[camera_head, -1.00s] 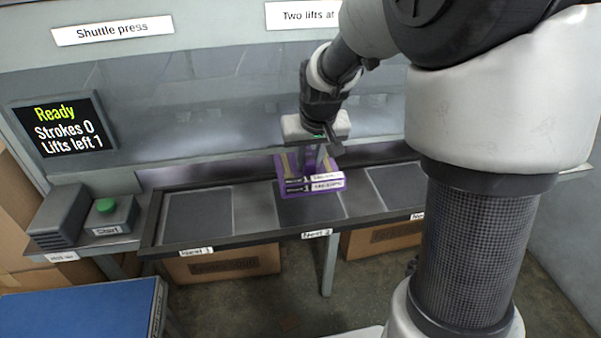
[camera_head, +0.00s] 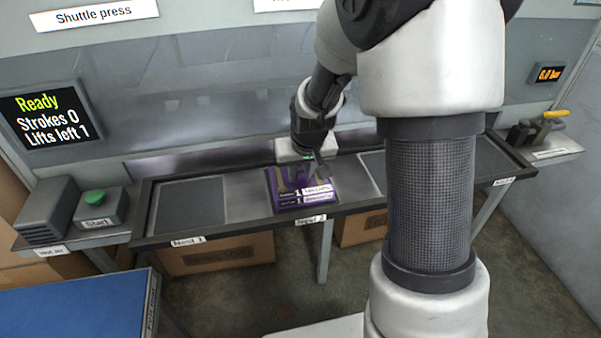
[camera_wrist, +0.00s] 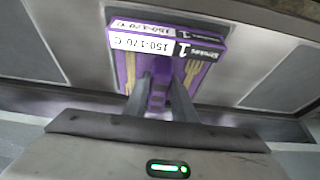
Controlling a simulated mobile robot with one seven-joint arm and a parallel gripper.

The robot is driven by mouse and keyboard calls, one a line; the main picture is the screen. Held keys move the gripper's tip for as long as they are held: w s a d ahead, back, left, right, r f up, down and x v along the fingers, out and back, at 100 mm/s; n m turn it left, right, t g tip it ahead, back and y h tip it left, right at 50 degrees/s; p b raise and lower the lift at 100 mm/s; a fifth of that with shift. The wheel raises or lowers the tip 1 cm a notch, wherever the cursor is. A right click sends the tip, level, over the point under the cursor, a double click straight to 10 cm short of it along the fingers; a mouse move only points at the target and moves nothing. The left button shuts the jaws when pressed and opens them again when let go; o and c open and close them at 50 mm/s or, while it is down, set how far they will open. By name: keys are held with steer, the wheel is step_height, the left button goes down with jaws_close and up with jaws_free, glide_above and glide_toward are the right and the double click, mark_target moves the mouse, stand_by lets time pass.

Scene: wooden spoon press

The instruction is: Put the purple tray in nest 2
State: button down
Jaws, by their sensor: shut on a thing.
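The purple tray (camera_head: 318,199) holds wooden utensils and has white labels on its front edge. It sits over the nest 2 pad, behind the "Nest 2" label (camera_head: 311,220), and covers most of that pad. My gripper (camera_head: 301,180) is above the tray, shut on its middle part. The wrist view shows the purple tray (camera_wrist: 205,75) with both fingers (camera_wrist: 158,92) closed at its centre and a wooden utensil on each side. The tray looks level and low at the pad; I cannot tell whether it fully touches.
The nest 1 pad (camera_head: 190,206) at the left is empty. The nest 3 pad (camera_head: 372,168) is partly hidden behind my arm. A green start button (camera_head: 94,196) stands left of the rail. The screen (camera_head: 45,118) reads Ready, strokes 0, lifts left 1. Yellow-handled valve at the right (camera_head: 556,114).

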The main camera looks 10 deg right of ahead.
steer(key=shift+f, duration=0.15)
steer(key=c, duration=1.5)
jaws_free()
